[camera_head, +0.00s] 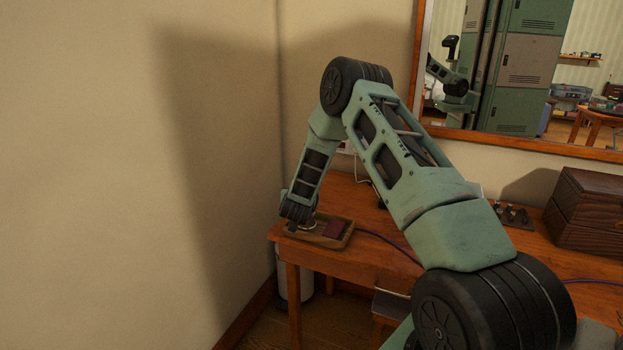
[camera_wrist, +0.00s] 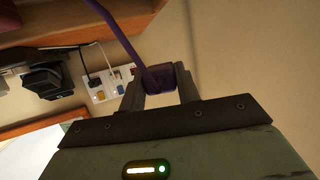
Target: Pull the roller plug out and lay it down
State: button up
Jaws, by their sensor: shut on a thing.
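In the wrist view the purple plug (camera_wrist: 160,77) sits between the two fingers of my gripper (camera_wrist: 162,84), which is shut on it. A purple cable (camera_wrist: 122,38) runs from the plug to the upper left. The white socket strip (camera_wrist: 108,84) on the wall is left of the plug, with a dark blue plug and yellow plugs in it. The held plug appears apart from the strip; its prongs are hidden. In the head view my gripper (camera_head: 291,227) is low at the left end of the desk, by the tray; the plug cannot be made out there.
A wooden tray (camera_head: 325,244) with a dark red item (camera_head: 337,229) lies at the left end of the desk (camera_head: 375,215). Purple cable (camera_head: 385,243) crosses the desk. A dark wooden box (camera_head: 590,210) stands at right. A mirror (camera_head: 520,70) hangs behind; the wall is close at left.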

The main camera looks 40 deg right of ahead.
jog(key=s+a+f+n+t+y, duration=0.1)
jog(key=s+a+f+n+y, duration=0.1)
jog(key=a, duration=0.7)
jog(key=s+a+f+n+t+y, duration=0.1)
jog(key=s+a+f+n+y, duration=0.2)
jog(key=a, duration=0.6)
jog(key=s+a+f+n+t+y, duration=0.2)
jog(key=s+a+n+y, duration=0.2)
jog(key=s+a, duration=0.3)
jog(key=shift+s+a+f+y, duration=0.2)
jog(key=shift+s+a+y, duration=0.1)
jog(key=shift+a+y, duration=0.55)
jog(key=shift+a, duration=0.15)
